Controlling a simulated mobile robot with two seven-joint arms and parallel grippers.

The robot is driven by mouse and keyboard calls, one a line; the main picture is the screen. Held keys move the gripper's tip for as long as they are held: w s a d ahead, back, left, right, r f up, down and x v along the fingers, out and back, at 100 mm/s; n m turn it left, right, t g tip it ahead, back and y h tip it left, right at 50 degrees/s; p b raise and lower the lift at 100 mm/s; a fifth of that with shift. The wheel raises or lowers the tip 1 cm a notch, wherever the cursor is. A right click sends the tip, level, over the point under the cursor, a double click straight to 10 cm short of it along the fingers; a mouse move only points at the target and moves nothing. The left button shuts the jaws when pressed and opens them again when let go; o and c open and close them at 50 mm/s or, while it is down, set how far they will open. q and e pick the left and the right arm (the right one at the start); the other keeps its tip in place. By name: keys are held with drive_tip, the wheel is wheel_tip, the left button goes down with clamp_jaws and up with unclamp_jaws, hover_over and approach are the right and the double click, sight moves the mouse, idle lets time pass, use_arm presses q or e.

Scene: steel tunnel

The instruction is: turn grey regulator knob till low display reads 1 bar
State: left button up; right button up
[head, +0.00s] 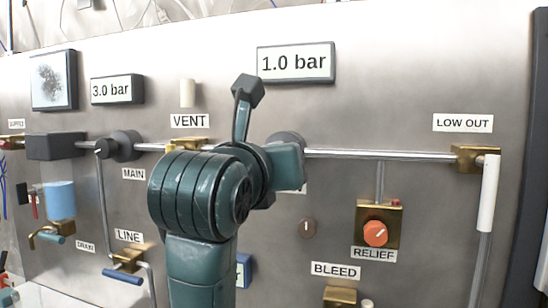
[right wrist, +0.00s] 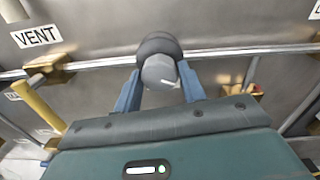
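The low display (head: 295,62) at the upper middle of the panel reads 1.0 bar. The grey regulator knob (right wrist: 159,72) is a faceted knob with a white pointer mark, in front of a dark round body on the pipe. In the head view my right arm covers the knob; only the dark regulator body (head: 287,139) shows at its edge. My right gripper (right wrist: 160,68) has one blue finger on each side of the knob, and the fingertips appear to touch it. It also shows in the head view (head: 285,165). My left gripper is in neither view.
A second display (head: 118,90) reads 3.0 bar. An orange relief knob (head: 375,233) is right of my arm. A VENT valve (head: 188,93) is at upper left, and a white-handled LOW OUT valve (head: 488,193) at far right. A yellow handle (right wrist: 40,106) is left of my gripper.

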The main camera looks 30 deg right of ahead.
drive_tip(key=o, duration=0.4)
drive_tip(key=b+v, duration=0.1)
drive_tip(key=v, duration=1.2)
drive_tip(key=shift+s, duration=0.1)
